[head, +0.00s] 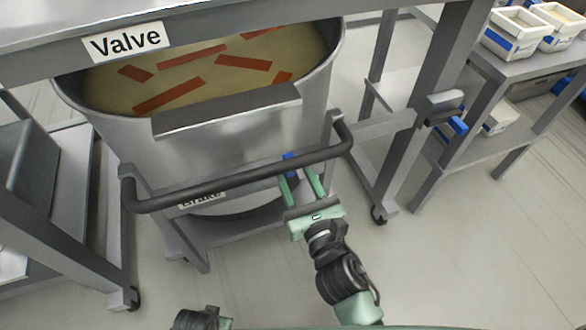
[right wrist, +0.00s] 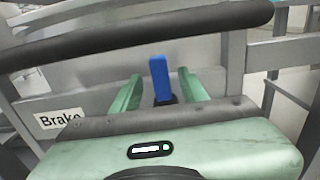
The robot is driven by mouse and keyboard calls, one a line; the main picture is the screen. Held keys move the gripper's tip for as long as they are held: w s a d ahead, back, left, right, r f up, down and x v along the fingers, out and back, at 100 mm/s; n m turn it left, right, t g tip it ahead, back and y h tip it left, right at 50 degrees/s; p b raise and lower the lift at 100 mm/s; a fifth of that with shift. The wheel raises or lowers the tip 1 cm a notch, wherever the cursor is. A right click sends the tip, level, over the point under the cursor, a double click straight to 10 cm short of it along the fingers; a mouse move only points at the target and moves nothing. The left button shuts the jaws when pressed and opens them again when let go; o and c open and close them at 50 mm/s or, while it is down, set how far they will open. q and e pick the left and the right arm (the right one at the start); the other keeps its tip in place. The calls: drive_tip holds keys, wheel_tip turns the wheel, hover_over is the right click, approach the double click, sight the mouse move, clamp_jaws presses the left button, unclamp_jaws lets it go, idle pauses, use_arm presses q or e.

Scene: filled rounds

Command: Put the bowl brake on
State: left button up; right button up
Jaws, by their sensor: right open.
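The bowl (head: 220,130) is a large grey metal vessel of pale liquid with red strips, on a wheeled frame with a dark push bar (head: 240,178). A "Brake" label (head: 200,198) is partly hidden under the bar; it also shows in the right wrist view (right wrist: 60,119). A blue brake lever (right wrist: 159,80) stands upright beside it, its top just visible in the head view (head: 290,158). My right gripper (head: 301,178) is open, its green fingers on either side of the lever in the right wrist view; contact cannot be told.
A grey beam with a "Valve" label (head: 127,41) crosses above the bowl. A shelf (head: 515,70) with white and blue bins stands at right. Open floor lies in front.

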drive_tip(key=shift+x, duration=0.9)
clamp_jaws()
drive_tip(key=shift+f, duration=0.1)
idle(0.7)
